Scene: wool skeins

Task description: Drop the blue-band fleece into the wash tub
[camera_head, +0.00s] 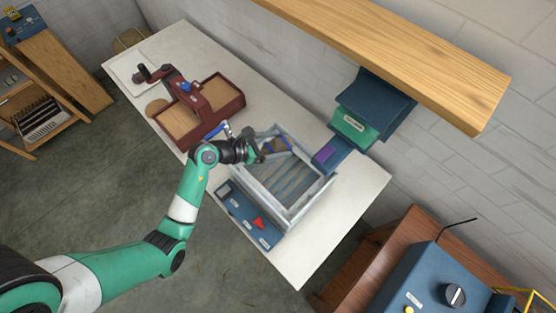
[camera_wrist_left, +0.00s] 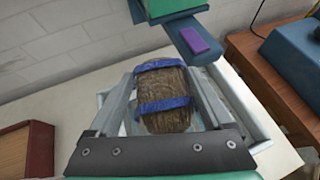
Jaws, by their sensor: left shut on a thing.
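My left gripper (camera_head: 262,150) is shut on the blue-band fleece, a brown fuzzy roll with two blue bands (camera_wrist_left: 165,88). In the left wrist view the roll sits between the two grey fingers (camera_wrist_left: 163,100). In the head view the fleece (camera_head: 276,146) shows small and partly hidden by the gripper, over the far-left part of the wash tub. The wash tub (camera_head: 312,203) is a pale grey open frame with bluish water or slats inside. The fleece appears held above the tub; its exact height is hard to tell. My right gripper is out of view.
A blue panel with a red part (camera_head: 258,223) lies along the tub's near side. A blue block with a purple pad (camera_head: 325,152) and a green-fronted box (camera_head: 354,128) stand behind it. A dark red two-bay tray (camera_head: 215,97) is left. A wooden shelf (camera_head: 400,50) overhangs the back.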

